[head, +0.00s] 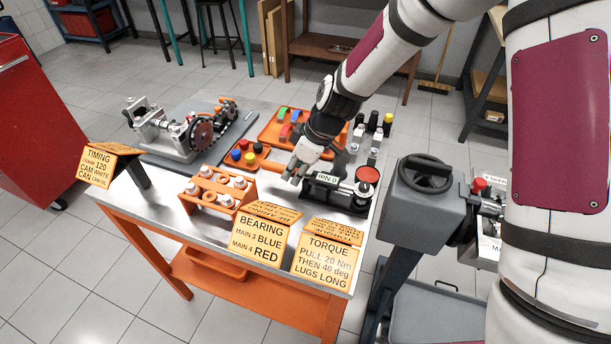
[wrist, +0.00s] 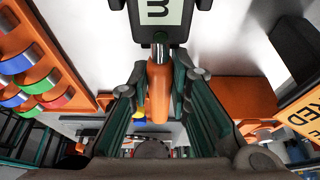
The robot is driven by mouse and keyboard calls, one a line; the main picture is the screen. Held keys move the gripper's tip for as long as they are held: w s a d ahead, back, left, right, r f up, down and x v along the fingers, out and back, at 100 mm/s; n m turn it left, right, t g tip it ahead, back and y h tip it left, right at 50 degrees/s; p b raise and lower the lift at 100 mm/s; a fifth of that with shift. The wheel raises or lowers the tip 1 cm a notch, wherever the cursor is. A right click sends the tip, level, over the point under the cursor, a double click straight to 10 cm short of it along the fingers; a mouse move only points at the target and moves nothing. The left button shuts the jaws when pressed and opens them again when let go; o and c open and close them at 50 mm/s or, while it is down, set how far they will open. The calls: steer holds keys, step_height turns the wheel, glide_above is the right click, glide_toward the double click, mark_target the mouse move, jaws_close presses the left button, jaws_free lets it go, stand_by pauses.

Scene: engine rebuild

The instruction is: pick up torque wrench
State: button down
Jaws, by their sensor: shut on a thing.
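The torque wrench shows in the head view with its dark display body (head: 327,179) toward the right and its orange handle (head: 264,166) toward the left. My gripper (head: 297,173) reaches down over the wrench between these parts. In the wrist view, the orange handle (wrist: 158,92) lies between the two fingers of my gripper (wrist: 157,105), which is shut on it. The display (wrist: 160,14) is at the top of that view. The wrench still appears at its dark stand (head: 340,198); I cannot tell whether it touches the stand.
An orange tray (head: 272,138) with coloured bearing shells is behind my gripper. An orange rack (head: 207,193) with metal parts and the bearing and torque signs (head: 325,262) stand in front. The engine assembly (head: 170,140) is at left. Bottles (head: 372,124) stand at the back right.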

steer(key=shift+r, duration=0.15)
step_height(320, 180, up, 10)
steer(key=shift+f, duration=0.1)
steer(key=c, duration=2.1)
jaws_free()
jaws_close()
